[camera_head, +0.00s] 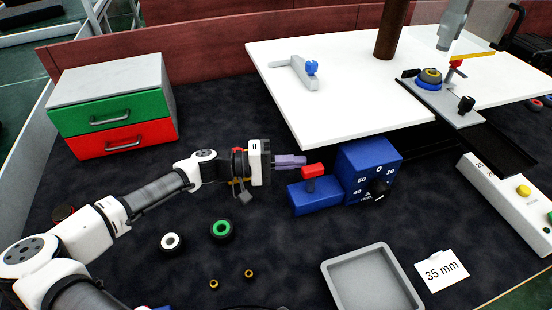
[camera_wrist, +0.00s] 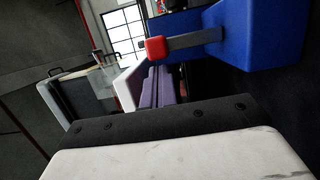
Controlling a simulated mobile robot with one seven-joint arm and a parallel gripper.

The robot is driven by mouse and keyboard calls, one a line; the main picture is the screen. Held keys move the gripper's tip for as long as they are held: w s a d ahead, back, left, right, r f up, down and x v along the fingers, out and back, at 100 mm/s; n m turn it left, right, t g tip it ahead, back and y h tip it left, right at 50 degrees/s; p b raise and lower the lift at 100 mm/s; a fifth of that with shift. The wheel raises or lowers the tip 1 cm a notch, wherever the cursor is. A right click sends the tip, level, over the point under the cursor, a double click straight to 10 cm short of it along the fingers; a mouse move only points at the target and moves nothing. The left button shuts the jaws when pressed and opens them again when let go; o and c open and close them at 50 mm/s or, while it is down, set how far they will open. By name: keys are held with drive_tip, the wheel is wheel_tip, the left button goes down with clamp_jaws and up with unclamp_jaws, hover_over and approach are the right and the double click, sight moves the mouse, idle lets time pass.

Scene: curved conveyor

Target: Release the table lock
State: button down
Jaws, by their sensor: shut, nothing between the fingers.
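The table lock appears to be the lever with a red knob (camera_head: 314,170) on a blue block (camera_head: 315,198), beside a blue box with a numbered dial (camera_head: 368,165) under the edge of the white table (camera_head: 330,90). In the wrist view the red knob (camera_wrist: 155,50) sits on the end of a grey bar (camera_wrist: 195,40) that runs into the blue housing (camera_wrist: 245,35). My gripper (camera_head: 303,160) is shut and empty, its purple fingers pointing right, just left of and above the knob. The purple fingers (camera_wrist: 148,88) also show in the wrist view, close to the knob; contact cannot be told.
A grey tray (camera_head: 340,282) and a "35 mm" card (camera_head: 441,271) lie in front. Green (camera_head: 222,230) and white (camera_head: 171,242) rings lie left of them. A drawer cabinet (camera_head: 110,75) stands at the back left. A grey T-shaped piece (camera_head: 297,70) lies on the table.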

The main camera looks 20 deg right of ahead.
drive_tip(key=shift+s+d, duration=0.1)
drive_tip(key=shift+d, duration=0.5)
